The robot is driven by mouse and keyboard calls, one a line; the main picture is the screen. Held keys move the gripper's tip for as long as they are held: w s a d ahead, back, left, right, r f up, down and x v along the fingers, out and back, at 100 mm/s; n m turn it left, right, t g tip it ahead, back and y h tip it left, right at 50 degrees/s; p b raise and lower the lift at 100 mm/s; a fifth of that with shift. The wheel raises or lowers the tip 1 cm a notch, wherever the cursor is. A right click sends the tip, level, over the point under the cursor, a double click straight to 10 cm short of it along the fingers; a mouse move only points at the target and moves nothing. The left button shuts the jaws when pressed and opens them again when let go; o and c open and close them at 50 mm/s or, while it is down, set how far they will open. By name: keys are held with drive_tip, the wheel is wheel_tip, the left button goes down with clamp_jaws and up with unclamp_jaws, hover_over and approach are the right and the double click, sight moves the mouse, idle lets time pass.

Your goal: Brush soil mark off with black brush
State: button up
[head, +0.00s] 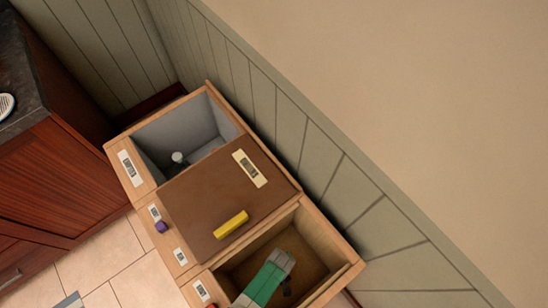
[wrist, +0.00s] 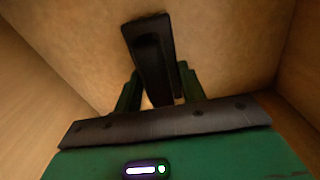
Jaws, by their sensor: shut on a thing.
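The black brush (wrist: 151,60) is a long, dark bar in the wrist view. My gripper (wrist: 158,76) is shut on it, with a green finger on each side. The brush reaches beyond the fingertips towards a plain tan-brown surface; I cannot tell whether it touches. In the head view my green and grey arm end (head: 268,280) reaches into the open wooden compartment (head: 318,262) at the lower right. A small dark piece (head: 287,288) shows beside it, too small to name. I cannot make out a soil mark in either view.
Wooden walls stand close around my gripper. A brown top (head: 195,195) carries a yellow bar (head: 231,224) and a cream labelled plate (head: 250,168). A grey-lined open bin (head: 208,122) holds a white-knobbed item (head: 178,157). A panelled wall (head: 335,185) runs along the right.

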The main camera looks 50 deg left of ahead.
drive_tip(key=shift+s+d, duration=0.2)
drive_tip(key=shift+d, duration=1.15)
drive_tip(key=shift+s+r+p, duration=0.15)
drive_tip(key=shift+s+p, duration=0.25)
drive_tip(key=shift+p, duration=0.05)
drive_tip(key=shift+s, duration=0.1)
drive_tip(key=shift+w+a+f+b, duration=0.1)
drive_tip(key=shift+a+b, duration=0.2)
drive_tip(key=shift+a, duration=0.75)
drive_tip(key=shift+w+a+f+b, duration=0.1)
drive_tip(key=shift+a+b, duration=0.2)
drive_tip(key=shift+a, duration=0.75)
drive_tip(key=shift+a+r+b, duration=0.1)
drive_tip(key=shift+a+b, duration=0.2)
drive_tip(key=shift+a, duration=1.65)
drive_tip(key=shift+s, duration=0.1)
drive_tip(key=shift+d, duration=0.4)
drive_tip(key=d, duration=0.3)
drive_tip(key=shift+p, duration=0.3)
drive_tip(key=shift+d+f, duration=0.2)
drive_tip(key=shift+d, duration=1.8)
